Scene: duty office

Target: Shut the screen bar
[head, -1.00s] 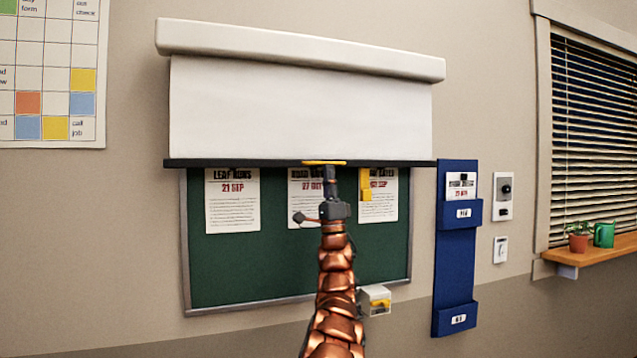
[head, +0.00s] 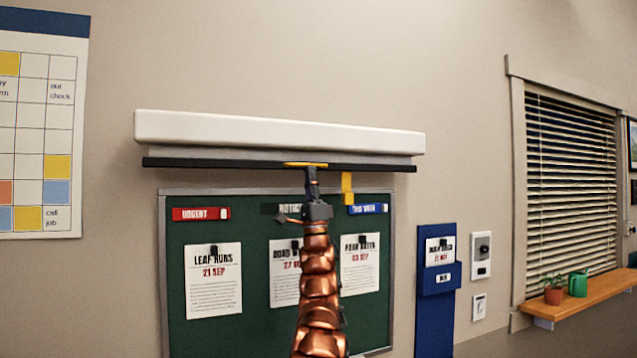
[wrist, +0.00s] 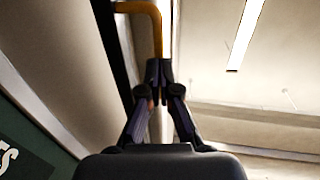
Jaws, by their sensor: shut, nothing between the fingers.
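The screen bar (head: 220,163) is a long black bar just below the white screen case (head: 280,131) on the wall. Only a thin strip of white screen shows between case and bar. A yellow handle (head: 305,164) sits at the middle of the bar; it also shows in the wrist view (wrist: 157,35). My gripper (head: 311,178) is right under the handle, with its fingers pointing up. In the wrist view my gripper (wrist: 158,72) has its fingers shut together, with the tips at the handle's lower end. I cannot tell whether they touch it.
A green notice board (head: 240,230) with pinned papers hangs below the bar. A yellow tag (head: 347,188) hangs under the bar, right of my gripper.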

